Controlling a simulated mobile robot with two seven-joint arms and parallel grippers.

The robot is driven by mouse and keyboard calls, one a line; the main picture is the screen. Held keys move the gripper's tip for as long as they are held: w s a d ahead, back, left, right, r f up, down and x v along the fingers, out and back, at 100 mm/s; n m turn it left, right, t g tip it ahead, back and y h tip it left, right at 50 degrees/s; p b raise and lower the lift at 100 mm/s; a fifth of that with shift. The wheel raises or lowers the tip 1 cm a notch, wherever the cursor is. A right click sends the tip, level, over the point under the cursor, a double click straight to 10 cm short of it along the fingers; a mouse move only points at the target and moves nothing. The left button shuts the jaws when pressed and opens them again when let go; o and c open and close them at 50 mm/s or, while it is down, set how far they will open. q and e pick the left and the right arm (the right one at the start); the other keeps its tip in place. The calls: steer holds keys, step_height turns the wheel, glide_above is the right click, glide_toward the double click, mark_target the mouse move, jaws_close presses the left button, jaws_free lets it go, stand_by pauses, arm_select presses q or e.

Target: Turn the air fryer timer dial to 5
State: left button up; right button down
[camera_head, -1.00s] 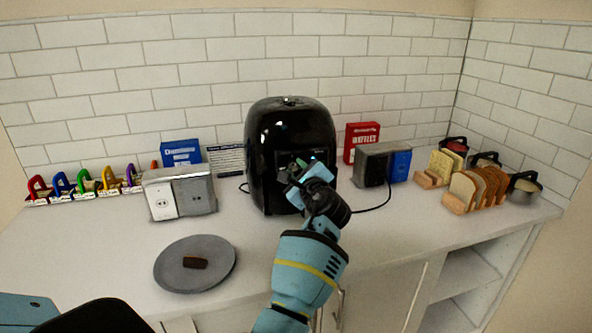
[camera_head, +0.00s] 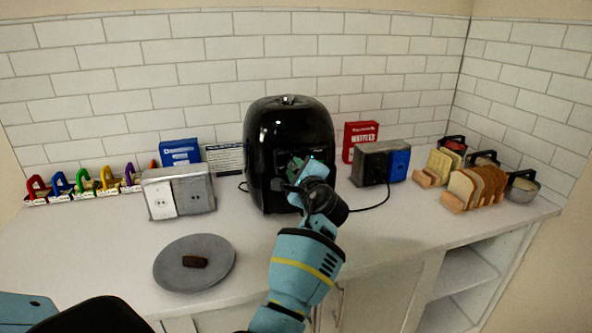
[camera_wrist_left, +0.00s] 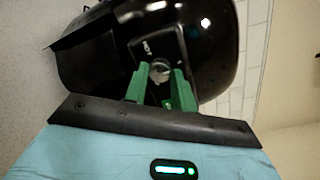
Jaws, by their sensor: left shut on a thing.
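The black, glossy air fryer (camera_head: 268,135) stands at the back middle of the counter. Its front panel also shows in the left wrist view (camera_wrist_left: 125,35), with a small grey round dial (camera_wrist_left: 159,71) on it. My left gripper (camera_wrist_left: 161,78) has its two green fingers shut on the dial, one on each side. In the head view my left gripper (camera_head: 295,168) is at the front of the air fryer, and the wrist hides the dial and part of the panel. The dial's number markings are too small to read. My right gripper is not in view.
A grey plate (camera_head: 170,270) with a brown piece lies at the front left. Toasters (camera_head: 160,196) (camera_head: 370,168) flank the air fryer. A blue box (camera_head: 181,152) and a red box (camera_head: 361,130) stand behind. Bread racks (camera_head: 453,202) are at right. Bare counter surrounds the plate.

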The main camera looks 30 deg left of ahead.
arm_select(q)
steer(key=o, duration=1)
steer(key=v, duration=0.7)
steer(key=shift+s+d, duration=0.3)
